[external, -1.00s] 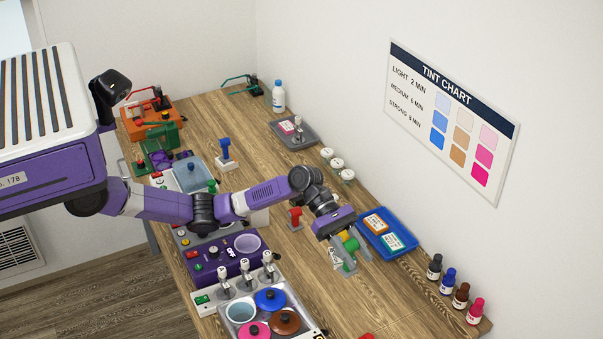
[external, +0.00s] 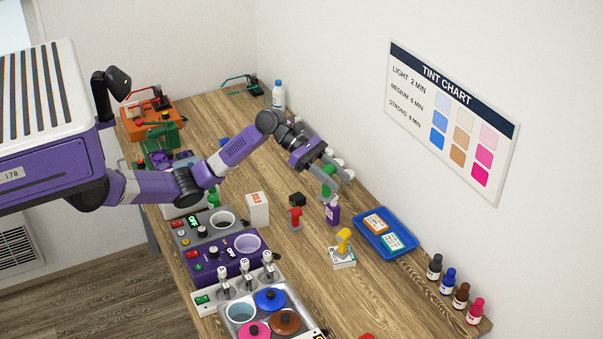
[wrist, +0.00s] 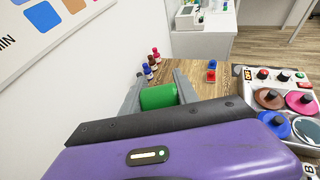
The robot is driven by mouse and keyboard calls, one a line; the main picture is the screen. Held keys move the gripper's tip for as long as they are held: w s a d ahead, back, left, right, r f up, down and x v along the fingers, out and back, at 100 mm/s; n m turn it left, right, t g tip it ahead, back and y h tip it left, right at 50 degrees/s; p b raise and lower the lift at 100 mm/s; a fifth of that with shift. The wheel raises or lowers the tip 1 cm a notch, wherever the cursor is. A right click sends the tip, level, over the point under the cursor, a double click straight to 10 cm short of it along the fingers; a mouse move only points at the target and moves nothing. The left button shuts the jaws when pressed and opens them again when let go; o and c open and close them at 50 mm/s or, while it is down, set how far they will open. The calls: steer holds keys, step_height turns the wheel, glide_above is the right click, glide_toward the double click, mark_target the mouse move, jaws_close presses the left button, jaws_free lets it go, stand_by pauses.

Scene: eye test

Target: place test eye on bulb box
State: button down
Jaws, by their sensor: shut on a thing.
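My gripper (external: 334,174) is shut on a green rounded piece (external: 328,186), held above the table near the wall. In the wrist view the green piece (wrist: 158,96) lies between the two grey fingers. I take it for a test eye. A yellow piece of similar kind (external: 343,238) stands on a small flat white box (external: 342,260), perhaps a bulb box. A red one (external: 295,218) stands to its left. Two flat boxes, one orange-labelled (external: 375,222) and one green-labelled (external: 391,242), lie in a blue tray (external: 408,247).
A purple bottle (external: 332,212) stands below my gripper. A taller white box (external: 257,208) and purple machine (external: 220,267) are left. Lidded pots (external: 271,299) fill the front; small bottles (external: 461,295) line the right edge. Wood between yellow piece and pots is clear.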

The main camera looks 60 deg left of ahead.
steer(key=s+a+r+n+t+y+p, duration=0.1)
steer(key=s+a+r, duration=0.1)
steer(key=a, duration=0.6)
steer(key=s+a+r+n+t+y, duration=0.1)
steer(key=a+r+t, duration=0.15)
steer(key=a, duration=0.65)
steer(key=s+a+r+n, duration=0.2)
steer(key=s+a, duration=0.5)
steer(key=s, duration=0.1)
steer(key=shift+y, duration=0.4)
step_height(320, 180, down, 20)
steer(key=p, duration=0.3)
steer(key=shift+s+a, duration=0.1)
steer(key=shift+f, duration=0.15)
steer(key=c, duration=0.9)
jaws_free()
steer(key=shift+r, duration=0.2)
steer(key=b+v, duration=0.3)
steer(key=v, duration=0.9)
steer(key=shift+s+f, duration=0.1)
